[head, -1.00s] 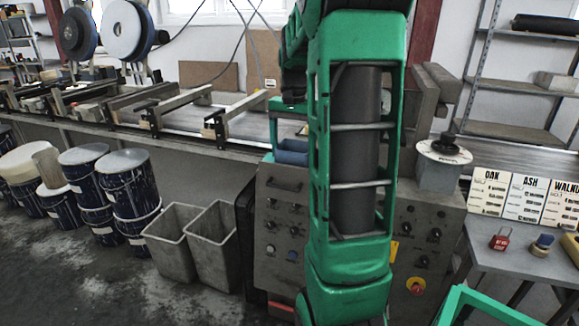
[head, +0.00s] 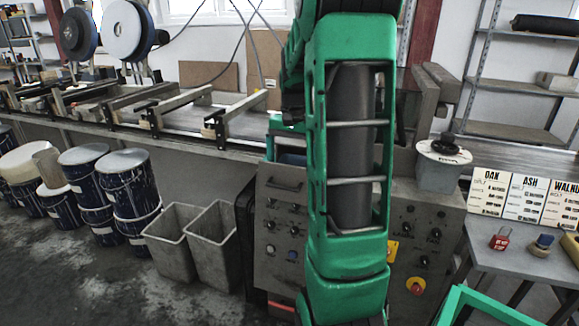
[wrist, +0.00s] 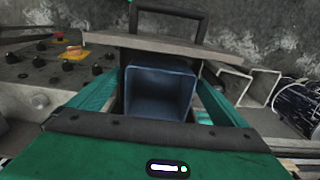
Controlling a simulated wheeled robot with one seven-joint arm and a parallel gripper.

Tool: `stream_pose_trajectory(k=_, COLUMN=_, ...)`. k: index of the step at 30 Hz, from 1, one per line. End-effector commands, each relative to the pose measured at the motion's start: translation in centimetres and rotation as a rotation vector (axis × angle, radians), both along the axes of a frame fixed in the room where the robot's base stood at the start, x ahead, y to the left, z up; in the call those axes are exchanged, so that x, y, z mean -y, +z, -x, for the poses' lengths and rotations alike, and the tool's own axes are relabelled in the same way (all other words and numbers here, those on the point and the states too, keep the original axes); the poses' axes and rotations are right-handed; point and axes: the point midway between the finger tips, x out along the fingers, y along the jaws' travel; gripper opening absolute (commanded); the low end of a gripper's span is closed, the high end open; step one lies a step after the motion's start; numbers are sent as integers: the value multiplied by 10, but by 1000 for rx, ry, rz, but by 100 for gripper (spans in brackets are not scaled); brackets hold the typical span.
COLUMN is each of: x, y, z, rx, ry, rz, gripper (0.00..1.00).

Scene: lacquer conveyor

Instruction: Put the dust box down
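The dust box is a blue open-topped box (wrist: 160,92), seen from above in the middle of the wrist view. My gripper (wrist: 160,80) has its green fingers on either side of the box, close against its side walls, and appears shut on it. In the head view a small part of the blue box (head: 291,158) shows at the top edge of the grey control cabinet (head: 280,215), left of my green arm. My teal gripper part (head: 285,128) is just above it. The box's underside is hidden, so I cannot tell whether it touches a surface.
A pale board edge and a black handle (wrist: 170,14) lie beyond the box in the wrist view. Two empty grey bins (head: 212,240) stand left of the cabinet. A conveyor (head: 180,118) runs behind. A grey side table (head: 500,262) is at the right.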

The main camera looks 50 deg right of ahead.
Motion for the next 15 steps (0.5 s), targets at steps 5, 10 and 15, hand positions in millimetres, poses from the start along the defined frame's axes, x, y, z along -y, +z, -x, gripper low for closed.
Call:
stream_pose_trajectory(k=5, x=0, y=0, z=0, rx=0, ry=0, rz=0, gripper=96)
stream_pose_trajectory(k=10, x=1, y=4, z=0, rx=1, ry=-1, rz=1, gripper=96)
stream_pose_trajectory(k=15, x=1, y=27, z=0, rx=3, ry=0, rz=2, gripper=96)
